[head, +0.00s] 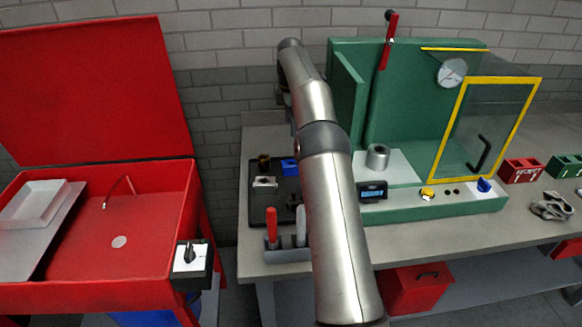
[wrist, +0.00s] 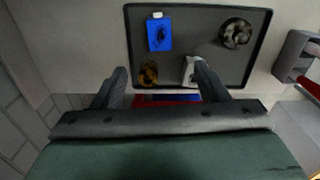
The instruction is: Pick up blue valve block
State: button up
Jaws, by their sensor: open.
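The blue valve block (wrist: 158,36) has a white cap at one end and lies in the black tray (wrist: 200,18), at the upper left of the tray in the wrist view. In the head view the blue block (head: 289,166) shows partly beside my arm. My gripper (wrist: 163,86) is open and empty, with its two fingers near the tray's lower edge in the wrist view. The blue block is beyond the fingertips, not between them. My gripper cannot be made out in the head view.
The tray also holds a brass part (wrist: 148,74), a silver-white block (wrist: 189,71) and a dark round part (wrist: 236,33). A grey holder (head: 289,255) with a red handle stands in front of the tray. A green machine (head: 405,95) stands right; a red basin (head: 130,240) is left.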

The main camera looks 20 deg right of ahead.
send_over(289, 167)
jog(key=w+d, duration=0.1)
jog(key=w, duration=0.1)
jog(key=f, duration=1)
jog(key=shift+s+d, duration=0.2)
jog(key=shift+s, duration=0.05)
jog(key=shift+w+f+p, duration=0.1)
jog(key=shift+f+p, duration=0.7)
jog(key=shift+f, duration=2.45)
jog(key=shift+r, duration=0.1)
grip_shut()
